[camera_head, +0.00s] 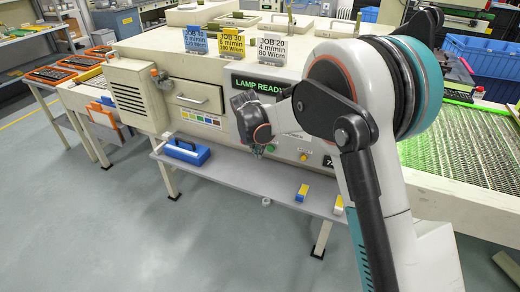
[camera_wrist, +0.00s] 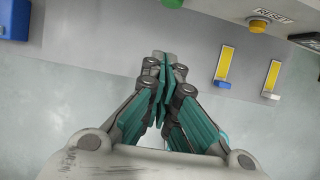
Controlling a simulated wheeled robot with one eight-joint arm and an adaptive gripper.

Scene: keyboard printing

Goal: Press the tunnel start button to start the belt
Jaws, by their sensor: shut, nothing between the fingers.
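The tunnel machine (camera_head: 130,42) stands across the head view, with a display (camera_head: 258,84) reading LAMP READY. A green button (camera_wrist: 172,3) is cut by the top edge of the wrist view, on the machine's front. Its label is not visible there. A yellow button (camera_wrist: 258,25) beside a RESET label is to its right; it also shows in the head view (camera_head: 304,156). My gripper (camera_head: 257,153) is in front of the panel below the display. In the wrist view its teal fingers (camera_wrist: 163,62) are closed together and empty, apart from the green button.
A grey shelf (camera_head: 232,181) juts out below the panel. Job signs (camera_head: 232,40) stand on top. A green mesh belt (camera_head: 465,150) is at right.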

